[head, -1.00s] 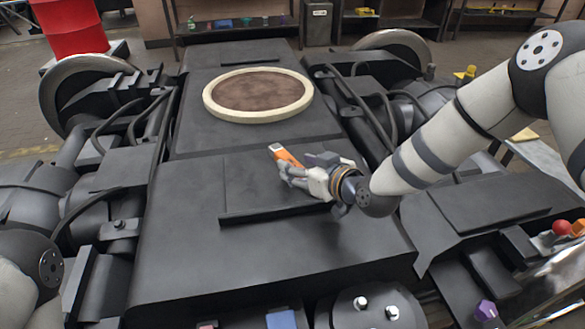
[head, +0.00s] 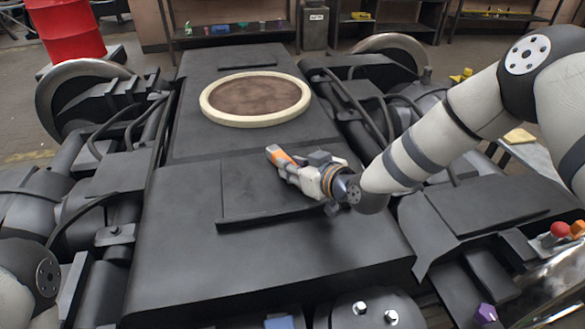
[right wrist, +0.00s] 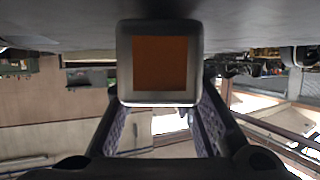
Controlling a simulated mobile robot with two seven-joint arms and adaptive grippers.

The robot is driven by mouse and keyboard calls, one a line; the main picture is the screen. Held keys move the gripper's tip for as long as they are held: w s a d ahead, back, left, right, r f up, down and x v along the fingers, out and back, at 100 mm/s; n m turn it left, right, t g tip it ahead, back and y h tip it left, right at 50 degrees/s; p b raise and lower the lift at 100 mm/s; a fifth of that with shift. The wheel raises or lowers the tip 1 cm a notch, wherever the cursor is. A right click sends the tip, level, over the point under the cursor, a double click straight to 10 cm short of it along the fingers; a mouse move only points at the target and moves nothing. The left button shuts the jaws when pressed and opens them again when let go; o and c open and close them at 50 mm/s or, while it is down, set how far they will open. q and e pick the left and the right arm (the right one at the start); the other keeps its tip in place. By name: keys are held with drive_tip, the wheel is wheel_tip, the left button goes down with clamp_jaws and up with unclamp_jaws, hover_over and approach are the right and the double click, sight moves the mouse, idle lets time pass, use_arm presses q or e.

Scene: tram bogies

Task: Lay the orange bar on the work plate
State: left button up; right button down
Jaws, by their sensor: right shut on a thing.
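The orange bar (head: 280,155) has a pale end and lies between the fingers of my right gripper (head: 288,167). The gripper is shut on it, low over the dark flat plate (head: 250,195), which I take to be the work plate. I cannot tell whether the bar touches the plate. In the right wrist view the bar's square end (right wrist: 160,63), orange with a grey-white border, sits between the two fingers. The fingers hide part of the bar in the head view. My left gripper is not in view; only part of my left arm shows at lower left.
A round brown disc with a cream rim (head: 256,97) lies behind the plate. Hoses and wheels flank the bogie on both sides. A blue block (head: 279,322) and a purple piece (head: 486,313) lie near the front. A red drum (head: 62,30) stands at back left.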

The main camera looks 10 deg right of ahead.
drive_tip(key=s+a+r+p, duration=0.3)
drive_tip(key=s+r+p, duration=0.1)
drive_tip(key=s+r, duration=0.9)
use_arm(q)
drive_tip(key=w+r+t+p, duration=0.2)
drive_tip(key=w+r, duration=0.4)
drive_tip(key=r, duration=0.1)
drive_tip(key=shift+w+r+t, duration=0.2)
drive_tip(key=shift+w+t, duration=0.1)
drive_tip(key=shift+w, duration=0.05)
use_arm(e)
drive_tip(key=s+d+r+n+g+y, duration=0.1)
drive_tip(key=s+d+n+g+y, duration=0.3)
drive_tip(key=s, duration=0.9)
drive_tip(key=d+n+y, duration=0.2)
drive_tip(key=d, duration=0.2)
drive_tip(key=shift+s+r, duration=0.15)
drive_tip(key=shift+r, duration=0.05)
